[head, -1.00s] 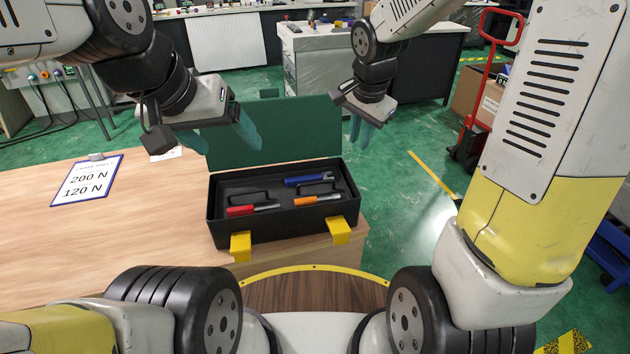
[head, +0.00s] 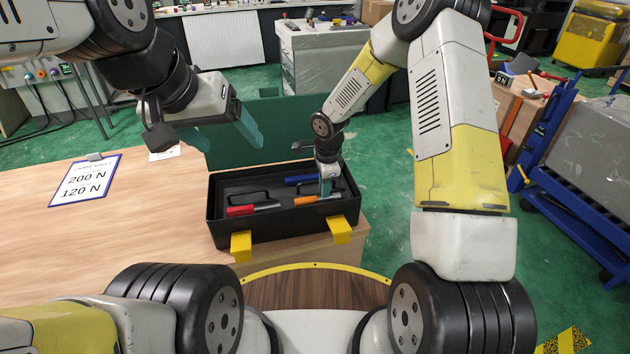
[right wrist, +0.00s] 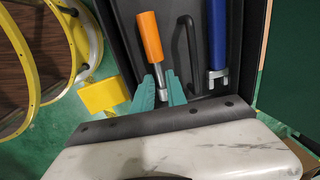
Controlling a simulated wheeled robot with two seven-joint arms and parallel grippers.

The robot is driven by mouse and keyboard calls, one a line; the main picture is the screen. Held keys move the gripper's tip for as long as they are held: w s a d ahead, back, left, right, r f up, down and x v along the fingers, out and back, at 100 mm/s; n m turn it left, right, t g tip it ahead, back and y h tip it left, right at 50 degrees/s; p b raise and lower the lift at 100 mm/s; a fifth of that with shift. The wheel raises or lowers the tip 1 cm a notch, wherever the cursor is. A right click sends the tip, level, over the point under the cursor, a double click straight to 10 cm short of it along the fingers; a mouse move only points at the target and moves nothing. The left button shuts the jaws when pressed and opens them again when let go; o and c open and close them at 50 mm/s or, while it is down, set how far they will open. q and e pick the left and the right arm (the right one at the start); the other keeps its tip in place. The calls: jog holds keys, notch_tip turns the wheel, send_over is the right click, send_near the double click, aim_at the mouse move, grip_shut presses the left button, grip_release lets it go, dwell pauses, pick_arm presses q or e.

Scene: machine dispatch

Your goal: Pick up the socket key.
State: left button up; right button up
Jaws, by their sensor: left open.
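Tools lie in the open black toolbox (head: 290,229). An orange-handled tool with a metal shaft (head: 308,201) is at its right; it also shows in the right wrist view (right wrist: 150,38). A red-handled tool (head: 242,210) lies left, a blue tool (head: 302,180) behind. I cannot tell for sure which is the socket key; the orange-handled tool may be it. My right gripper (head: 326,187) points down into the box. In the right wrist view its teal fingers (right wrist: 159,88) are apart, on either side of the orange tool's shaft. My left gripper (head: 223,132) is open and empty, left of the lid.
The green lid (head: 270,130) stands up behind the box. Black bar handles (right wrist: 186,50) rise inside the box. A clipboard (head: 84,180) lies on the wooden table (head: 130,220). A blue cart (head: 575,190) stands on the right.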

aim_at(317, 200)
jog(key=f, duration=0.3)
jog(key=shift+w+d+f, duration=0.15)
jog(key=shift+w+f, duration=0.1)
grip_shut()
